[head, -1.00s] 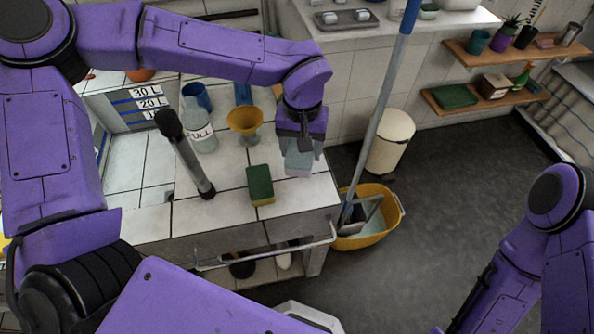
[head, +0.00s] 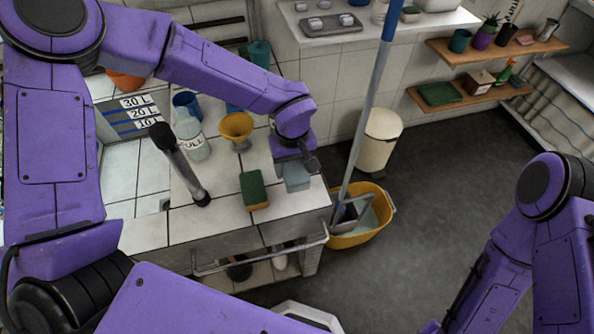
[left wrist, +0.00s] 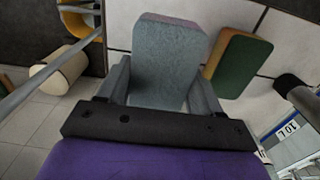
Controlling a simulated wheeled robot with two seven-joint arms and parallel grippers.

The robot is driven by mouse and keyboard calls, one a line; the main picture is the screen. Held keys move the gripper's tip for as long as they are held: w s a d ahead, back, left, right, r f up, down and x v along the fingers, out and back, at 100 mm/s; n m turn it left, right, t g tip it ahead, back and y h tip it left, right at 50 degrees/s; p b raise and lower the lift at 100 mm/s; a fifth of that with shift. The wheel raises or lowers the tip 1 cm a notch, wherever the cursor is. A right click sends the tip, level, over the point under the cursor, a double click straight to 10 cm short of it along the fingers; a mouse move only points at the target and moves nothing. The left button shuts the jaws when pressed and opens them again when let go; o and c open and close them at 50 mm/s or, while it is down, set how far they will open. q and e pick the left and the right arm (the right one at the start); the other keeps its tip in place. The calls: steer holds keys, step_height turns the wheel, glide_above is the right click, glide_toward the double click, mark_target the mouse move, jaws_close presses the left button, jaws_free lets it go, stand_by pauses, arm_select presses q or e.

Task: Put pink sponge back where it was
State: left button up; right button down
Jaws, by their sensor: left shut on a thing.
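My left gripper (head: 296,163) is shut on a sponge (head: 297,180) over the front right corner of the tiled counter (head: 225,217). In the left wrist view the sponge (left wrist: 168,62) has a grey-blue broad face and a thin pinkish edge, and sits between the two fingers. I cannot tell whether it touches the counter. A green and yellow sponge (head: 254,188) lies on the counter just left of it; it also shows in the left wrist view (left wrist: 240,65). My right arm is at the right, with its gripper out of sight.
A yellow funnel (head: 237,128), a clear bottle (head: 190,137), a blue cup (head: 187,104) and a dark-headed upright cylinder (head: 180,165) stand left of the sponges. A mop (head: 366,110) in a yellow bucket (head: 365,222) and a white bin (head: 378,139) are right of the counter.

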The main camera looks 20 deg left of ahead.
mark_target(297, 173)
arm_select(q)
steer(key=f, duration=0.3)
steer(key=w+f, duration=0.1)
steer(key=shift+w+d+f, duration=0.1)
steer(key=shift+d+f, duration=0.2)
steer(key=shift+d, duration=0.05)
steer(key=shift+f, duration=0.1)
steer(key=o, duration=1.4)
step_height(297, 173, up, 12)
steer(key=shift+r, duration=0.2)
steer(key=shift+a, duration=0.1)
